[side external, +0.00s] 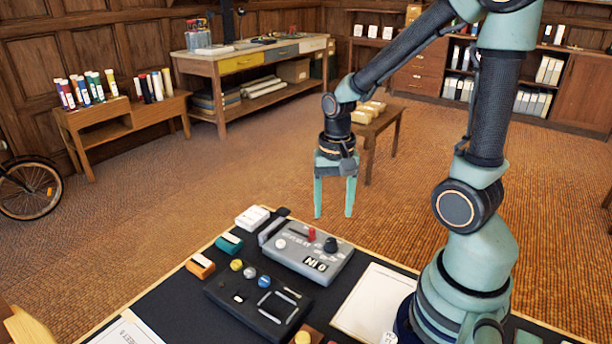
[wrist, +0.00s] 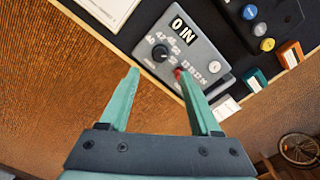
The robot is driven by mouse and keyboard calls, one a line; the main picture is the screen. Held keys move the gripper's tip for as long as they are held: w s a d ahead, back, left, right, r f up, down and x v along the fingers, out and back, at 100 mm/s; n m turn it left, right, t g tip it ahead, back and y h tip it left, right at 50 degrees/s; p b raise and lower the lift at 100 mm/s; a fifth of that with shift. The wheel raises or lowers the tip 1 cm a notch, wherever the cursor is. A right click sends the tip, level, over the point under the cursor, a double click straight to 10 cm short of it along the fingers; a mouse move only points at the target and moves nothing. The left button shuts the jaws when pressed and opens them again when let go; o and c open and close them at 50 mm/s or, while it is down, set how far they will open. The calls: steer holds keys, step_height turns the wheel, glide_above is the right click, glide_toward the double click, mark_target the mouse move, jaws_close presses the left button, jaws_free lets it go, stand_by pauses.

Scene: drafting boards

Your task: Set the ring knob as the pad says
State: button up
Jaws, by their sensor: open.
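A grey control box (side external: 306,255) sits on the dark board and also shows in the wrist view (wrist: 205,60). On it are a black round knob (side external: 331,244) inside printed numbers, a red knob (side external: 311,233) and a small white button (side external: 280,244). In the wrist view a label (wrist: 183,29) on the box reads "0 IN". The black knob (wrist: 160,52) there lies just beyond my fingertips. My gripper (side external: 334,215) is open and empty, pointing down above and apart from the box. I cannot tell which item is the pad.
Coloured buttons (side external: 236,265), an orange block (side external: 201,266), a teal block (side external: 229,244) and a white block (side external: 252,217) lie left. A white sheet (side external: 372,303) lies right.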

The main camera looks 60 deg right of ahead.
mark_target(331, 241)
step_height(331, 241, down, 9)
steer(key=shift+r, duration=0.2)
stand_by(0.4)
jaws_close()
